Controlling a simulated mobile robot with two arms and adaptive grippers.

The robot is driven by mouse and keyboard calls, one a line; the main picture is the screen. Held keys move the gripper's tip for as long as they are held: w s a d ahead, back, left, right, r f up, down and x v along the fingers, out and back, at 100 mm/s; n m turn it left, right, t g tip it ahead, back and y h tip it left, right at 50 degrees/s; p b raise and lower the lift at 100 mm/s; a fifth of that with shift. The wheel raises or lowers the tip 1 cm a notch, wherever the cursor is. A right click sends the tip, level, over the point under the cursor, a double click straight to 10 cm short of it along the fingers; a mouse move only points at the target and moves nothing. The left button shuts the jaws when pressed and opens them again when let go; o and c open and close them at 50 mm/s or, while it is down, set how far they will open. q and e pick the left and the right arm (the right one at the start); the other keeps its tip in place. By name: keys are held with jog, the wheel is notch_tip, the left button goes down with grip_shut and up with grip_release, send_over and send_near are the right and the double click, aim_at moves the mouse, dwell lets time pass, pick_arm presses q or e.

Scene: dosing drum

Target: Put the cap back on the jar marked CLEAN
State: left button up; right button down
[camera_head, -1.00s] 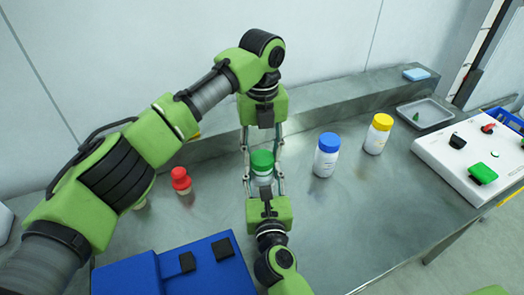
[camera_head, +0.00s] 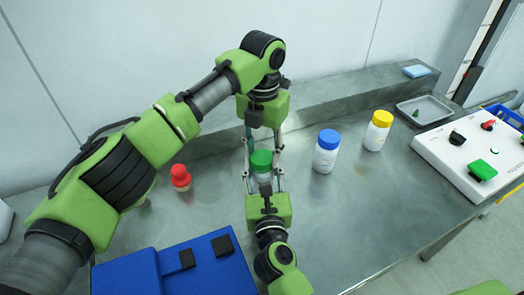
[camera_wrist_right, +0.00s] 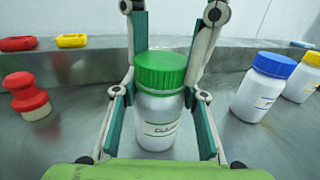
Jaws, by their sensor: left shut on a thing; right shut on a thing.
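The jar marked CLEAN (camera_wrist_right: 157,122) is white and stands upright on the metal bench. Its label faces the right wrist camera. The green cap (camera_wrist_right: 160,70) sits level on the jar's mouth, with no gap visible in the right wrist view. My left gripper (camera_head: 262,148) reaches in from the far side and is shut on the green cap. Its fingers (camera_wrist_right: 172,48) come down on both sides of the cap. My right gripper (camera_head: 263,182) is shut on the jar body from the near side, with a pad on each side. The fingers partly hide the jar in the head view.
A blue-capped jar (camera_head: 326,152) and a yellow-capped jar (camera_head: 377,131) stand to the right. A red-knobbed object (camera_head: 181,178) stands left. A blue box (camera_head: 205,270) is in front. A tray (camera_head: 424,111) and white control panel (camera_head: 470,150) are at the right.

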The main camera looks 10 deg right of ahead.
pick_arm(q)
jog(key=shift+m, duration=1.1)
jog(key=o, duration=0.7)
jog(key=shift+o, duration=0.2)
jog(key=shift+r, duration=2.3)
jog(key=shift+c, duration=0.6)
